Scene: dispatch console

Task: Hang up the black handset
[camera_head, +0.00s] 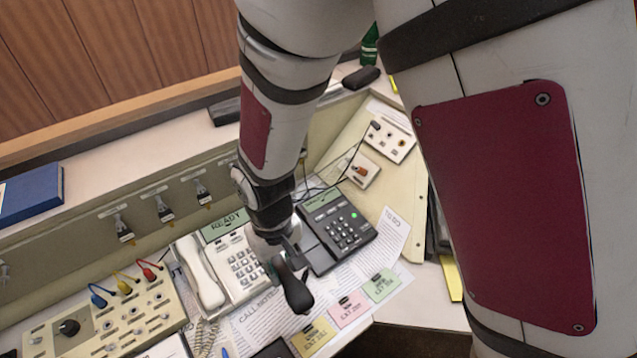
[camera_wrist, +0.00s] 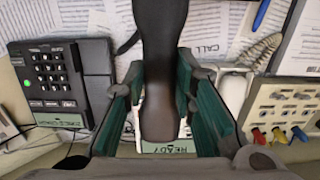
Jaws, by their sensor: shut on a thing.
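My gripper (camera_head: 284,262) is shut on the black handset (camera_head: 295,291) and holds it above the desk, in front of the gap between the two phones. In the wrist view the handset (camera_wrist: 160,75) lies lengthwise between the green-padded fingers of my gripper (camera_wrist: 160,92). The black phone (camera_head: 345,230) has a keypad, a green light and a bare cradle on its left side. It also shows at the left of the wrist view (camera_wrist: 52,82). Whether the handset touches the papers below is hard to tell.
A white phone (camera_head: 241,262) with its white handset (camera_head: 203,279) on it stands left of my gripper. A patch panel (camera_head: 105,320) with coloured plugs is further left. Papers and coloured cards (camera_head: 349,309) lie in front. Thin cables run behind the black phone.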

